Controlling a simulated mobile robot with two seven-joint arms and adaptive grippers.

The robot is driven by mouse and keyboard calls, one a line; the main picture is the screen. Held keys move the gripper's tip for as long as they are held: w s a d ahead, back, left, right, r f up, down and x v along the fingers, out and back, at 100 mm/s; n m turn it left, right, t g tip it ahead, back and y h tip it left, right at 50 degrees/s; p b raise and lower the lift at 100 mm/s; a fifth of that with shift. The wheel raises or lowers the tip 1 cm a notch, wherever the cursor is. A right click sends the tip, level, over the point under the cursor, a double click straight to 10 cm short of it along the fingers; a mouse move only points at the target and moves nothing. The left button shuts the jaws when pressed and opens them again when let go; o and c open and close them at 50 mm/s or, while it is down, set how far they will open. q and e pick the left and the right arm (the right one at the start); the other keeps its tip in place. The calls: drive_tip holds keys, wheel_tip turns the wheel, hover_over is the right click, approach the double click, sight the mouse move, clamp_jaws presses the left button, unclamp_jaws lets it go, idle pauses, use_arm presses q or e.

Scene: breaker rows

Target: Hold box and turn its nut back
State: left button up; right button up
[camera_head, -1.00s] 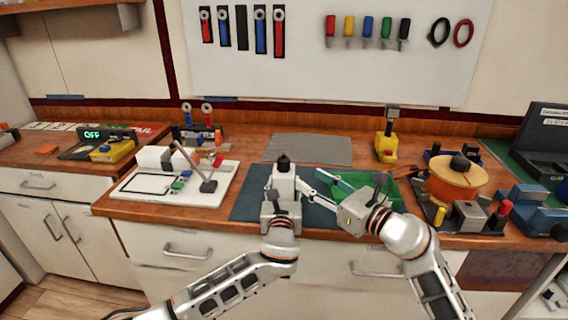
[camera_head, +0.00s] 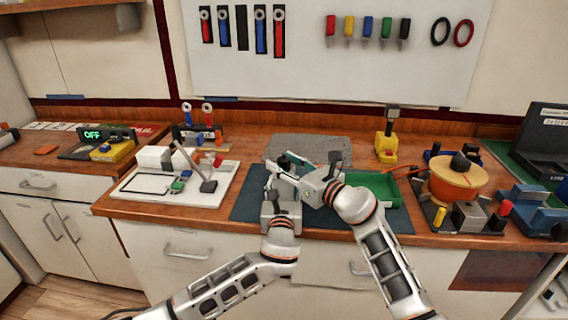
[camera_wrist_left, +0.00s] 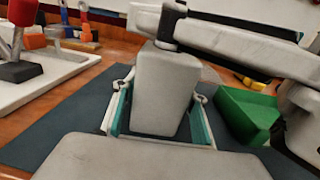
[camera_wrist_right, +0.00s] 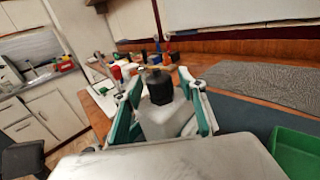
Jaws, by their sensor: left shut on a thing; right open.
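The light grey box (camera_wrist_left: 163,95) stands upright over the dark mat (camera_head: 250,206), with a black nut (camera_wrist_right: 160,87) on its top. My left gripper (camera_head: 281,200) is shut on the box, one finger on each side, as the left wrist view shows. My right gripper (camera_head: 276,170) comes in from the right at the top of the box. Its fingers are open, one on each side of the nut, with gaps visible in the right wrist view. In the head view the right gripper partly hides the box and nut.
An open green tray (camera_head: 377,187) lies just right of the box. A white board with fixtures (camera_head: 143,193) stands to the left. A grey textured mat (camera_head: 325,146) lies behind. A yellow device (camera_head: 386,148) and an orange bowl-like object (camera_head: 456,182) stand to the right.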

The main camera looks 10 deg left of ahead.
drive_tip(key=c, duration=1.1)
drive_tip(key=shift+a+n+g+y, duration=0.2)
drive_tip(key=shift+n+g+y, duration=0.4)
drive_tip(key=shift+g, duration=0.1)
drive_tip(key=shift+f+n+g+y, duration=0.2)
drive_tip(key=shift+n+g+y, duration=0.5)
drive_tip(key=shift+n+g, duration=0.6)
drive_tip(key=shift+f+n+g+y, duration=0.2)
drive_tip(key=shift+n+g+y, duration=0.55)
drive_tip(key=shift+g, duration=1.05)
drive_tip(key=shift+n, duration=0.25)
drive_tip(key=shift+n+g, duration=0.3)
drive_tip(key=shift+g, duration=0.3)
drive_tip(key=shift+d+r, duration=0.15)
drive_tip(key=shift+r, duration=0.1)
